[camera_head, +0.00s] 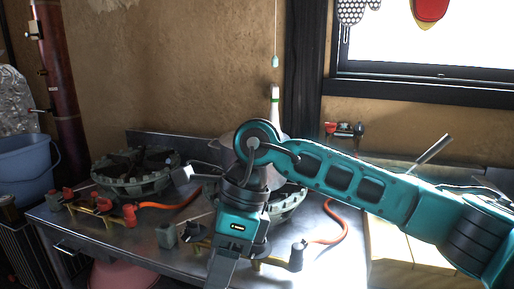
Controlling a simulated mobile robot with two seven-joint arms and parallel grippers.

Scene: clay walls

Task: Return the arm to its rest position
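My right arm (345,178), teal with black joints, comes in from the right. It reaches across the view to a raised elbow-like joint and then bends down in front of the metal table (160,241). My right gripper (223,270) is at the bottom edge, pointing down. Its fingertips are cut off by the frame, so I cannot tell whether it is open or holds anything. My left arm and gripper are not in view.
Two round burners (135,170) sit on the table, one partly behind my arm. Red-knobbed valves (127,215) and orange hoses (335,222) lie around them. A wooden surface (400,255) is under my forearm. A blue bucket (25,168) stands at left.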

